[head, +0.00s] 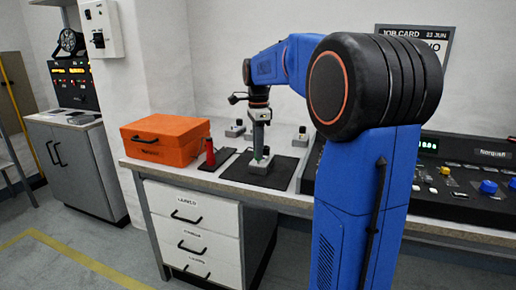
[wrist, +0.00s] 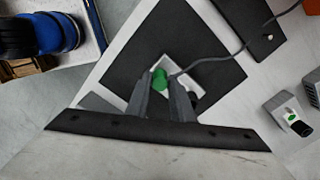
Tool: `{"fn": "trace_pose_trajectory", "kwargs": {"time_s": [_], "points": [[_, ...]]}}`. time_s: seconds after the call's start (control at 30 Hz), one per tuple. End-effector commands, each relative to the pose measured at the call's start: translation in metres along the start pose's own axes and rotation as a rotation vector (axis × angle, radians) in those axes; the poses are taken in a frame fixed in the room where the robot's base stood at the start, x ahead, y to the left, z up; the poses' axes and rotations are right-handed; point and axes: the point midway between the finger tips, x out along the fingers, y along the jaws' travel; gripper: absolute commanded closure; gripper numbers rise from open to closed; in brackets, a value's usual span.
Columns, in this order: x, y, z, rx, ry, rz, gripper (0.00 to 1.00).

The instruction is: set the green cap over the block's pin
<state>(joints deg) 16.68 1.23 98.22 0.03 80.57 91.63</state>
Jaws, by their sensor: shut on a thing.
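The green cap (wrist: 159,79) is between the fingertips of my gripper (wrist: 162,88) in the wrist view. The fingers are shut on it. The pale grey block (wrist: 189,70) lies on the dark mat, just beyond and to the right of the cap; the cap overlaps its left part in the picture. In the head view my gripper (head: 259,151) points straight down, with a bit of green at its tips, low over the block (head: 261,167). The pin is not visible. I cannot tell whether the cap touches the block.
The black mat (wrist: 140,55) lies on the bench. An orange case (head: 165,140) and a red cylinder (head: 210,153) stand to the left in the head view. A control panel (head: 460,185) is on the right. A dark cable (wrist: 233,52) crosses near the block.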

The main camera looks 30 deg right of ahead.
Motion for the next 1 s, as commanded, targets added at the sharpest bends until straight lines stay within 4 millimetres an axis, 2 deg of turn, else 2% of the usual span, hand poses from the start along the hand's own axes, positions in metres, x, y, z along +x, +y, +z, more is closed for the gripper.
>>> {"fn": "trace_pose_trajectory", "kwargs": {"time_s": [1.0], "points": [[0.01, 0.0, 0.0, 0.0, 0.0, 0.0, 1.0]]}}
